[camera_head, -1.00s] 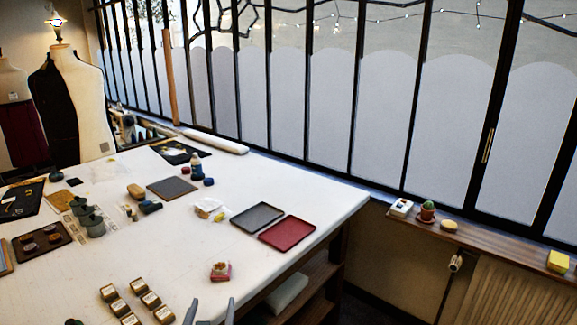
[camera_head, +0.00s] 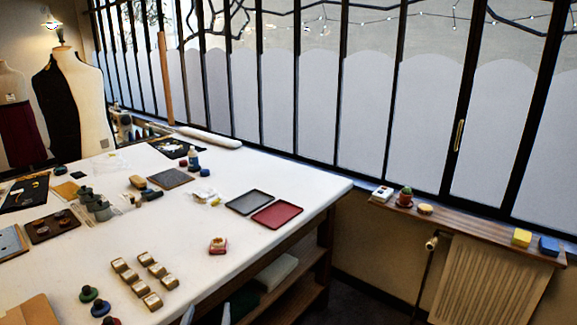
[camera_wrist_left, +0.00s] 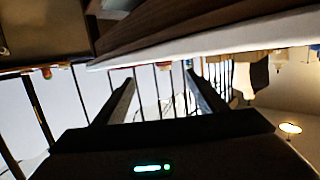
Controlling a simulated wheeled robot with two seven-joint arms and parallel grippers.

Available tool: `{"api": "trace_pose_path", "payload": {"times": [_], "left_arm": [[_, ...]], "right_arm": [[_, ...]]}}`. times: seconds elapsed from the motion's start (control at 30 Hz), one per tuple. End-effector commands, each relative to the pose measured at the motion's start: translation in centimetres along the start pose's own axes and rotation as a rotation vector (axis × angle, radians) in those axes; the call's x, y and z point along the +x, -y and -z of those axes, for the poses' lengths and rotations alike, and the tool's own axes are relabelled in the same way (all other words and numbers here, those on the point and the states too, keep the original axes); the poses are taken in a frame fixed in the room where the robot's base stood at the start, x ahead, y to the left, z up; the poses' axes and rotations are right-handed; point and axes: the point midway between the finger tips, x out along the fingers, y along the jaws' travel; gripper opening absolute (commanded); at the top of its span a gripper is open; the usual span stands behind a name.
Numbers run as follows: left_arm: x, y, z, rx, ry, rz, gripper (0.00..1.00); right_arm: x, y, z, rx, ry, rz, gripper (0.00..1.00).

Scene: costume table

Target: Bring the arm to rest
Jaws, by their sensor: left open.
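My left gripper (camera_head: 207,314) shows only as two fingertips at the bottom edge of the head view, in front of the near edge of the white table (camera_head: 200,262). In the left wrist view its two fingers (camera_wrist_left: 160,82) are spread apart with nothing between them. That view looks upside down, with the table edge above the fingers and the window beyond. The rest of the left arm is hidden below the head view. My right gripper is not in view.
The table holds several gold-coloured blocks (camera_head: 144,281), a small red-and-white item (camera_head: 218,246), a red tray (camera_head: 277,215) and a dark grey tray (camera_head: 249,202). Shelves (camera_head: 285,275) sit under the table. A wooden sill (camera_head: 470,232) with small objects runs along the right.

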Motion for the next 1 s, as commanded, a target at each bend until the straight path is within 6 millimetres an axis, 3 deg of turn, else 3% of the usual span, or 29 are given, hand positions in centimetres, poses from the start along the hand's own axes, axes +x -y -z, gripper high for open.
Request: {"api": "trace_pose_path", "payload": {"times": [0.27,0.47,0.57,0.77,1.0], "left_arm": [[0.5,-0.8,-4.9,0.02,0.068,-0.023,0.65],[0.7,-1.6,-10.7,0.041,0.148,-0.051,0.65],[0.4,-1.9,-14.7,0.055,0.202,-0.068,0.65],[-1.6,-2.5,-26.5,0.093,0.362,-0.113,0.65],[-6.9,-2.0,-40.7,0.134,0.563,-0.159,0.65]], "right_arm": [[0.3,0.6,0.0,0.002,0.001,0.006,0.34],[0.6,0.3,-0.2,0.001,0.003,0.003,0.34],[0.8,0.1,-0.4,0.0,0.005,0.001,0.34],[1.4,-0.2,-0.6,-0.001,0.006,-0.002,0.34],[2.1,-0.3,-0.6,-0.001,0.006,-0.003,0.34]]}}
